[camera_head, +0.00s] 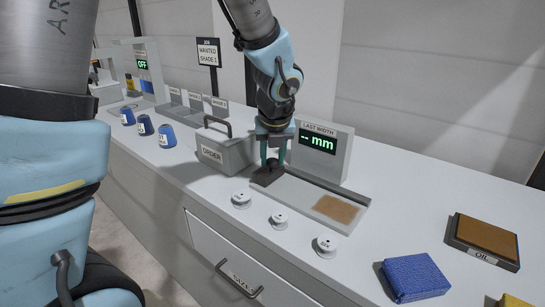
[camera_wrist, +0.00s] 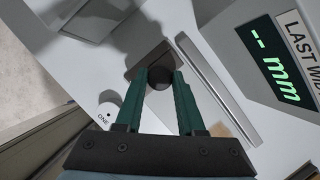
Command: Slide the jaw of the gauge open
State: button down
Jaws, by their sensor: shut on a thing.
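The gauge (camera_head: 300,186) is a pale grey tray on the worktop, with a raised display panel (camera_head: 318,150) reading "LAST WIDTH -- mm". Its dark jaw (camera_head: 266,176) sits at the tray's left end, and the wrist view shows it as a dark plate (camera_wrist: 146,58) with a round black knob (camera_wrist: 159,78). My gripper (camera_head: 273,163) points down over the jaw. In the wrist view its green fingers (camera_wrist: 161,85) are on both sides of the knob, shut on it. A tan patch (camera_head: 336,209) lies at the tray's right end, apart from the jaw.
A grey "ORDER" box (camera_head: 225,152) with a handle stands close left of my gripper. Several white spools (camera_head: 279,220) stand in front of the gauge. A blue block (camera_head: 414,278) and an "OIL" pad (camera_head: 484,238) lie right.

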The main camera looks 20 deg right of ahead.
jog(key=s+d, duration=0.1)
jog(key=s, duration=0.1)
jog(key=s+d, duration=0.1)
jog(key=s, duration=0.1)
jog(key=s+d, duration=0.2)
jog(key=s, duration=0.1)
jog(key=shift+b, duration=0.3)
jog(key=c, duration=0.5)
grip_release()
jog(key=shift+r, duration=0.1)
jog(key=v, duration=1)
jog(key=shift+s+a+r+p, duration=0.15)
jog(key=shift+s+r+p, duration=0.05)
jog(key=shift+r+p, duration=0.1)
jog(key=shift+f, duration=0.1)
